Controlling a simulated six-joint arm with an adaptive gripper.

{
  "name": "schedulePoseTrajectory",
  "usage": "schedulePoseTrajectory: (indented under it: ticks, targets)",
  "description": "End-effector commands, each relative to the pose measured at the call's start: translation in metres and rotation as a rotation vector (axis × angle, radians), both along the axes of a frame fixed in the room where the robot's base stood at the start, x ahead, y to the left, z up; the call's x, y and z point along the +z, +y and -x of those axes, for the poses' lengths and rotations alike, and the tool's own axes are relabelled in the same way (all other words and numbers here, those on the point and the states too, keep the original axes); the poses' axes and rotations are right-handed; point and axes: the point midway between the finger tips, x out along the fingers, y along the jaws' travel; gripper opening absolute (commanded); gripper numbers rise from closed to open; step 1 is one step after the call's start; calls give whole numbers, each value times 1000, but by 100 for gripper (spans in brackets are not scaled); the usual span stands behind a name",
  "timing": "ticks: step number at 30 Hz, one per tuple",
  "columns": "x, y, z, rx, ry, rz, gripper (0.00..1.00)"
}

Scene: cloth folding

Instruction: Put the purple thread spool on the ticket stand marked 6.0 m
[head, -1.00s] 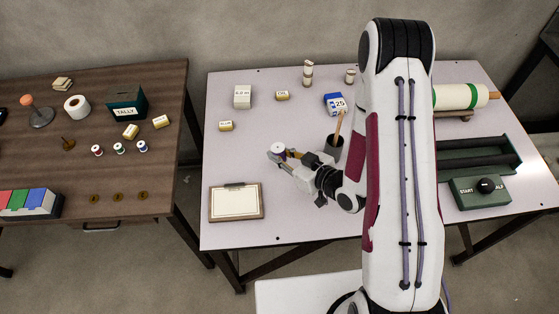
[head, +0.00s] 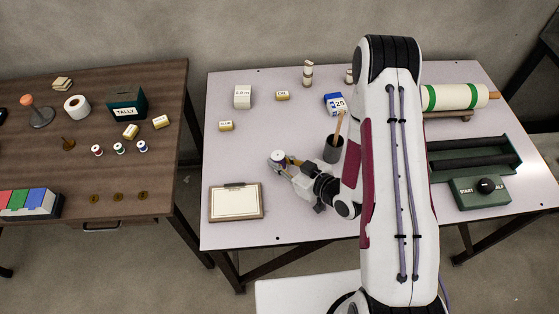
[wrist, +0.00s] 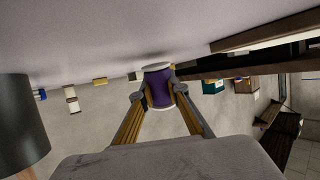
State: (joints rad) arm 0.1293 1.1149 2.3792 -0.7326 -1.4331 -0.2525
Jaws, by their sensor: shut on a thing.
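The purple thread spool (wrist: 159,88) has white ends and sits between my fingertips in the wrist view. My gripper (wrist: 160,98) is shut on it. In the head view, the spool's white top (head: 277,155) shows at the tip of my gripper (head: 282,164), behind and to the right of the clipboard. It seems held above the table, but the height is hard to tell. A white block (head: 242,96) at the back left carries a small label that seems to read 6.0 m. Two small cream-and-yellow blocks (head: 226,126) (head: 282,96) have labels too small to read.
A dark cup (head: 333,150) with a wooden stick stands right of my gripper. A blue-and-white box (head: 334,102) is behind it. The clipboard (head: 236,203) lies at the front left. The table (head: 250,150) is clear between the spool and the white block.

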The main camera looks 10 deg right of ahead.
Motion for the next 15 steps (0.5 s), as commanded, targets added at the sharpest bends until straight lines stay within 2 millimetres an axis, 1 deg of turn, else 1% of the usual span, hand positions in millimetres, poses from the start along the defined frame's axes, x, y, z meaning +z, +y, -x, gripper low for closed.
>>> schedulePoseTrajectory:
  ticks: [15]
  targets:
    - [-5,0,0,0,0,0,4]
